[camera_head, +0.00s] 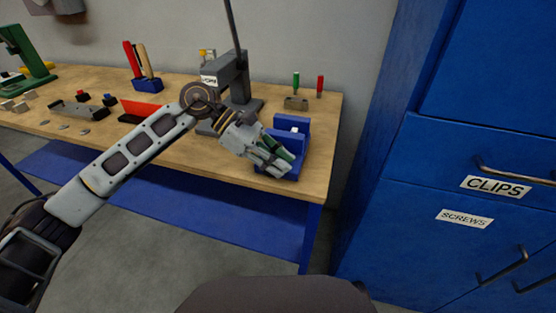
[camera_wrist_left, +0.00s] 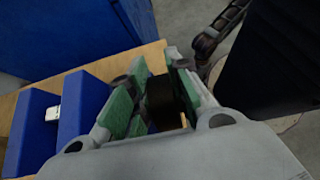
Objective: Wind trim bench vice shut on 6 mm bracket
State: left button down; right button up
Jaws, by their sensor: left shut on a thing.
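The blue bench vice (camera_head: 291,134) stands at the right end of the wooden bench, and its two jaws show in the left wrist view (camera_wrist_left: 83,115). A small pale metal piece, seemingly the bracket (camera_wrist_left: 53,113), sits in the gap between the jaws; room shows beside it, and I cannot tell whether both jaws touch it. My left gripper (camera_head: 281,165) is at the vice's front. Its green-padded fingers (camera_wrist_left: 158,105) are shut on a dark round knob (camera_wrist_left: 160,100), seemingly the vice's handle. The fingers hide much of the knob. My right gripper is not in view.
A grey press (camera_head: 234,78) stands just behind my left arm. A small block with green and red-handled tools (camera_head: 296,102) is behind the vice. Blue cabinets (camera_head: 450,150) stand to the right. Several parts and a red item (camera_head: 142,108) lie further left on the bench.

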pick_arm(q)
jog(key=c, duration=1.3)
grip_release()
jog(key=shift+v, duration=6.05)
jog(key=shift+f, duration=0.1)
